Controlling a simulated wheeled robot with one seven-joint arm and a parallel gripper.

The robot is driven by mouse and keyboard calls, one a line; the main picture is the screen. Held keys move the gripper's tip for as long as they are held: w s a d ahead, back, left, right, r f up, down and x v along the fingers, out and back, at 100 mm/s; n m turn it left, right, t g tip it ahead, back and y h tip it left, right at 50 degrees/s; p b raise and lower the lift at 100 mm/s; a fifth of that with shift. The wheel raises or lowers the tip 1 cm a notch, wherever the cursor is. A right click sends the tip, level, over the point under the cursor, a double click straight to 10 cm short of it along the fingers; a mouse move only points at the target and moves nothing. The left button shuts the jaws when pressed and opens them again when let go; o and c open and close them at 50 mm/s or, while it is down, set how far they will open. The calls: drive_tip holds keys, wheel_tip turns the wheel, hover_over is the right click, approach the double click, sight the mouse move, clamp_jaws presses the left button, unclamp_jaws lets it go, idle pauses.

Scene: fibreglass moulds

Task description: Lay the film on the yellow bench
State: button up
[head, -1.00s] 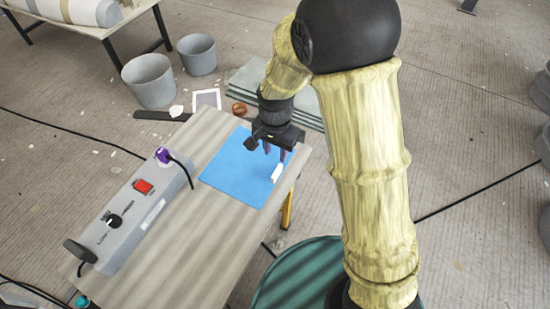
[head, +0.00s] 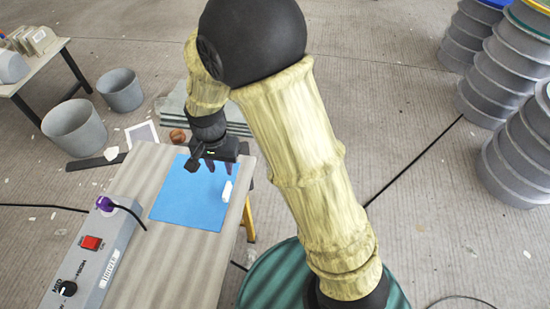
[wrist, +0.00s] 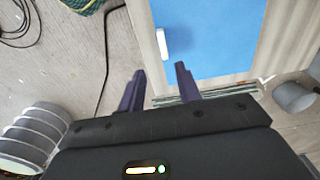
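A flat blue sheet (head: 185,198), which looks like the film, lies on a wood-topped bench (head: 180,265). A small white block or tab (head: 227,191) sits at its right edge. The sheet (wrist: 215,40) and the white tab (wrist: 162,43) also show in the wrist view. My gripper (head: 218,167) is above the sheet's far right part, near the tab. In the wrist view its two purple fingers (wrist: 160,72) are apart with nothing between them. A yellow leg (head: 248,218) shows under the bench's right side; no other yellow bench is in view.
A grey control box (head: 90,262) with a red switch and cable stands on the bench's left. Grey buckets (head: 75,128) and a stack of flat sheets (head: 235,120) are on the floor behind. Stacked grey drums (head: 520,160) stand at right. A green round top (head: 285,280) is close by.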

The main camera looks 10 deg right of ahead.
drive_tip(key=s+d+r+n+t, duration=0.1)
drive_tip(key=s+d+r+n, duration=0.1)
drive_tip(key=d, duration=0.7)
drive_tip(key=s+d+r+n+t, duration=0.1)
drive_tip(key=s+d+r, duration=0.3)
drive_tip(key=d, duration=0.6)
drive_tip(key=shift+s+r+n+t, duration=0.35)
drive_tip(key=shift+s+n, duration=0.35)
drive_tip(key=shift+s, duration=0.25)
drive_tip(key=shift+a, duration=0.1)
